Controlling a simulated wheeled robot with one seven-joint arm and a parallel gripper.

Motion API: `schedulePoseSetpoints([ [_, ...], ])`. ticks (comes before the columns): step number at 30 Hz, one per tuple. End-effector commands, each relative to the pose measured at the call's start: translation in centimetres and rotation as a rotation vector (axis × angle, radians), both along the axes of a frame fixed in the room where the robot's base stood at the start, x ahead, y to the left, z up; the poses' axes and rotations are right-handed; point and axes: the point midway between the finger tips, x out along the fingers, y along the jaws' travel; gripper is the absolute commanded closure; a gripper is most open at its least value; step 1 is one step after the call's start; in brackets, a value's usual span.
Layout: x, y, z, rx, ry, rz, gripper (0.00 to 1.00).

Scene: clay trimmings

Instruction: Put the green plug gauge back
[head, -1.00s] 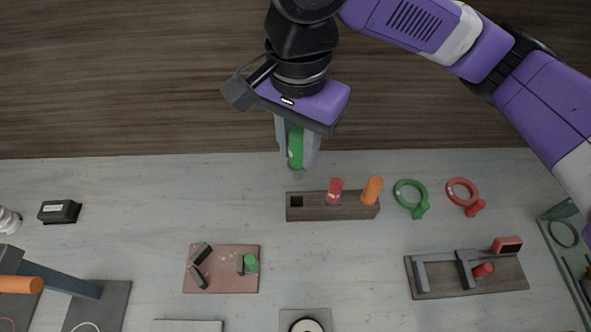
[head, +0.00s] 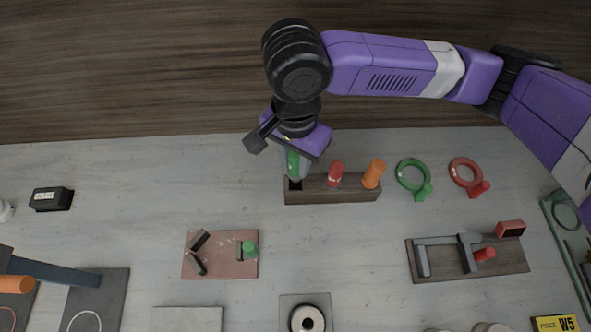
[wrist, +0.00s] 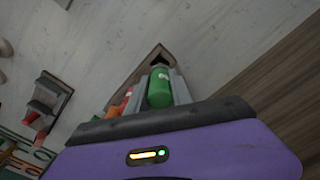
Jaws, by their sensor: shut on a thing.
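The green plug gauge (head: 293,163) is upright between the fingers of my gripper (head: 297,172), which is shut on it. It is over the left end of the wooden block (head: 333,196), at the block's empty square hole. In the wrist view the green plug gauge (wrist: 160,88) sits between the fingers, with the dark hole (wrist: 159,58) just beyond it. I cannot tell whether its lower end is in the hole. A red plug gauge (head: 335,174) and an orange plug gauge (head: 373,174) stand in the same block to the right.
Green (head: 413,176) and red (head: 467,174) ring gauges lie right of the block. A reddish plate (head: 220,268) with small parts and a dark board (head: 426,270) with a caliper-like tool lie nearer.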

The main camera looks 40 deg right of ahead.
Motion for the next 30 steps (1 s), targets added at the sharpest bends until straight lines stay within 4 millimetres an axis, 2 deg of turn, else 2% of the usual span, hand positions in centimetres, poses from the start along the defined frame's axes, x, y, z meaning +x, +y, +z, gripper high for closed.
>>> schedulePoseSetpoints([
  [5, 0.0, 0.0, -1.3, -0.001, 0.0, 0.0, 1.0],
  [13, 0.0, 0.0, -4.5, 0.0, 0.0, 0.0, 1.0],
  [30, 0.0, 0.1, -5.6, 0.002, 0.0, 0.0, 1.0],
])
